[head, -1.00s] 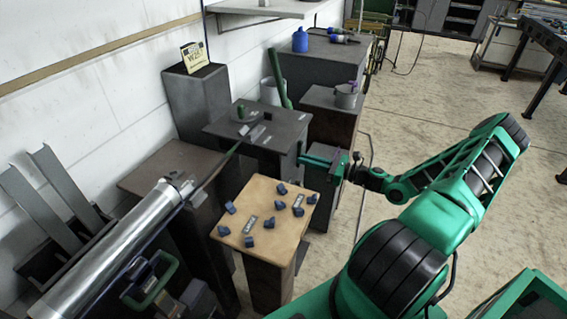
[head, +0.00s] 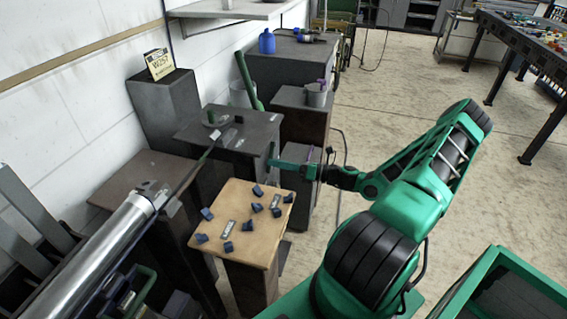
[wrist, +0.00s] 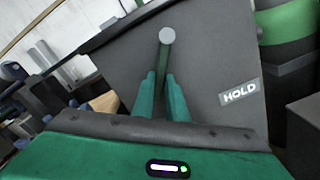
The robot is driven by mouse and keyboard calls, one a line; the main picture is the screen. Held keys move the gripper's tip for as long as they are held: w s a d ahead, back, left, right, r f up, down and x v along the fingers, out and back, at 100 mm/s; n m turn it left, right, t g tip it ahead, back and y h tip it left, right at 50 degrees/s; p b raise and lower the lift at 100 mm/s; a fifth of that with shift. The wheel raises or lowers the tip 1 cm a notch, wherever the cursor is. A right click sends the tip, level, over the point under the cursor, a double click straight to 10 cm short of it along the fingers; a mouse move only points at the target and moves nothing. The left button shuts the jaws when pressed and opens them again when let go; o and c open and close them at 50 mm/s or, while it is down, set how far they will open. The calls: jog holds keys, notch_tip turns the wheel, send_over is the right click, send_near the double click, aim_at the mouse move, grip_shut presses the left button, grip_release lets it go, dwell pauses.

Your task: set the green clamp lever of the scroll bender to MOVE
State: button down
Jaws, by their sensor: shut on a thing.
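The green clamp lever (wrist: 163,62) shows in the wrist view, with a pale grey round end. It stands between the two green fingers of my gripper (wrist: 160,88), which are shut on it. Beside it, to the right, a plate reads HOLD (wrist: 240,93) on a dark grey face; no MOVE label is readable. In the head view my gripper (head: 274,163) is at the right side of the dark stand (head: 245,132) that carries the scroll bender parts. The lever is too small there to tell its setting.
A wooden-topped stand (head: 245,190) with several blue pieces is in front of the dark stand. A silver cylinder (head: 100,240) is at lower left. A grey cup (head: 316,95) stands on a dark cabinet behind.

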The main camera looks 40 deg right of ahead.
jog(key=shift+w+a, duration=0.1)
jog(key=shift+w, duration=0.05)
jog(key=c, duration=1.8)
grip_release()
jog(key=shift+o, duration=0.2)
jog(key=v, duration=1)
jog(key=shift+s+d, duration=0.25)
jog(key=shift+d, duration=0.05)
